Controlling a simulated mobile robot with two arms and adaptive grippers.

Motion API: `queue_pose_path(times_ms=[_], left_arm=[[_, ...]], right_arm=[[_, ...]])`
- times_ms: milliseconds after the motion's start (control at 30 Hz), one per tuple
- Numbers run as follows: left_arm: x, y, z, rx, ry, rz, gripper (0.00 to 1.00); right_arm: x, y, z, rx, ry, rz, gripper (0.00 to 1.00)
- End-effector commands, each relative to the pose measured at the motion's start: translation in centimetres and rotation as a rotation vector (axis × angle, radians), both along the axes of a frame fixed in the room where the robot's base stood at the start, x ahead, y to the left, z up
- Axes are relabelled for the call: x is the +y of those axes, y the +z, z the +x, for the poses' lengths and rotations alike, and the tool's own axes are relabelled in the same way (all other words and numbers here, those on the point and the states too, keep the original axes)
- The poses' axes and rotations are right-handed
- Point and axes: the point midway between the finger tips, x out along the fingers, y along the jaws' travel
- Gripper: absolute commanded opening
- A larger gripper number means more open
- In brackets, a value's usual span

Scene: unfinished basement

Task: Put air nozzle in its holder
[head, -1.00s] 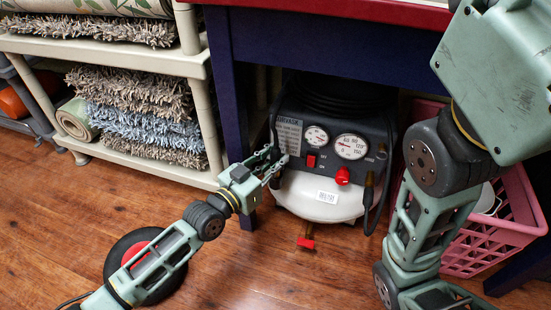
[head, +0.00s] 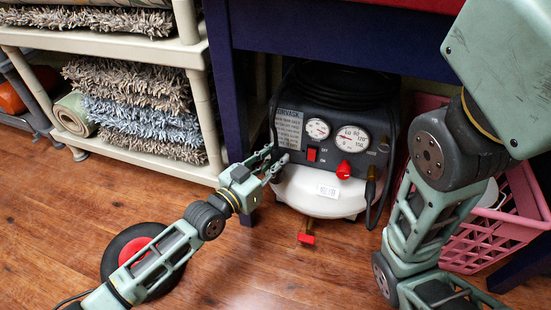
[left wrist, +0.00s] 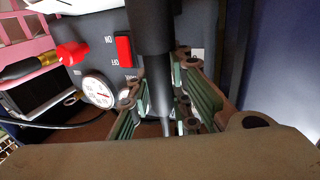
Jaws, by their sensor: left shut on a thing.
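The air compressor (head: 330,193), with a black panel and a white tank, stands under the blue table. My left gripper (head: 275,166) is at the left front edge of its panel. In the left wrist view my left gripper (left wrist: 162,105) is shut on a dark, slim cylinder that narrows to a thin end, apparently the air nozzle (left wrist: 155,45). The nozzle is too small to make out in the head view. I cannot pick out its holder for certain. My right arm comes down at the right of the head view, and its gripper is out of frame.
A blue table leg (head: 226,95) stands just left of the compressor. A pink crate (head: 500,225) is at the right behind my right arm. A black hose (head: 393,160) hangs at the compressor's right side.

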Motion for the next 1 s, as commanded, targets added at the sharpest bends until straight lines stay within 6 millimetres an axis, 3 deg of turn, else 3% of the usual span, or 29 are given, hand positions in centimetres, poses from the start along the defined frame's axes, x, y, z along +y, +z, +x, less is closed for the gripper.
queue_pose_path(times_ms=[700, 733, 1000], left_arm=[[0.0, -2.2, -0.3, 0.018, -0.003, 0.01, 0.0], [0.0, -2.2, -0.3, 0.019, -0.003, 0.01, 0.19], [0.0, -2.3, -0.3, 0.019, -0.003, 0.01, 0.4]], right_arm=[[0.0, -1.0, 0.2, 0.003, 0.0, 0.0, 0.4], [0.0, -1.0, 0.1, 0.003, 0.0, 0.0, 0.4], [0.0, -1.0, 0.1, 0.003, 0.0, 0.0, 0.4]])
